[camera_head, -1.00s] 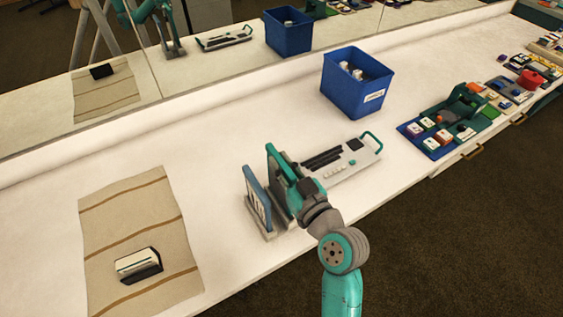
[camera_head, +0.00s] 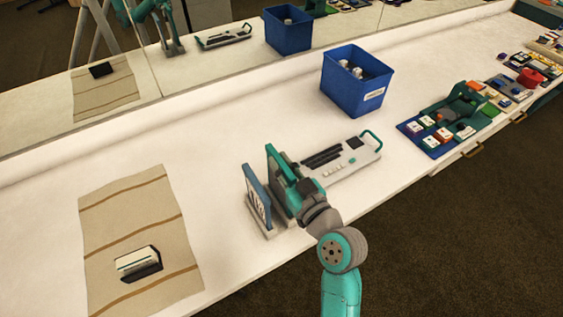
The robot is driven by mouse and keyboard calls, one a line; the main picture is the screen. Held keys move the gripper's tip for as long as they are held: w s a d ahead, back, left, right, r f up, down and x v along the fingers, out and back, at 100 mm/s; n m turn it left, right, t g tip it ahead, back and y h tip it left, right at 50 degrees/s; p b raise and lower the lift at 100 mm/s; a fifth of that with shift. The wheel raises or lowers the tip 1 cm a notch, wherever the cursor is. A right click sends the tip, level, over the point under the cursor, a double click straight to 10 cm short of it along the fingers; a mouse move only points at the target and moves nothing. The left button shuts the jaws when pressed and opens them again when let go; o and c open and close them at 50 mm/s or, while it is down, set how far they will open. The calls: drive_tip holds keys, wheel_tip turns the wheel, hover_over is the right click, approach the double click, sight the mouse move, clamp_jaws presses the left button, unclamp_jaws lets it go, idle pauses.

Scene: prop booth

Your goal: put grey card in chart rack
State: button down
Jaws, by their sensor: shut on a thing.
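The chart rack (camera_head: 264,232) is a low grey base near the table's front edge. A blue-edged panel (camera_head: 255,196) with white and dark markings stands upright in its left part. My gripper (camera_head: 279,172), teal and dark, is just right of that panel and over the right part of the rack. It is shut on a thin dark grey upright panel, which appears to be the grey card (camera_head: 275,190). The gripper hides part of it, and I cannot tell whether its lower edge rests in the rack.
A striped cloth (camera_head: 125,215) with a black and white block (camera_head: 138,262) lies left. A keyboard-like device (camera_head: 355,160) lies just right of my gripper. A blue bin (camera_head: 345,95) stands behind. Trays with coloured pieces (camera_head: 428,152) are farther right. A mirror lines the back.

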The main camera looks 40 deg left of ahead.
drive_tip(key=shift+f, duration=1.55)
idle(0.4)
drive_tip(key=c, duration=1)
unclamp_jaws()
drive_tip(key=shift+c, duration=0.2)
drive_tip(key=shift+r, duration=0.1)
drive_tip(key=shift+r, duration=3.4)
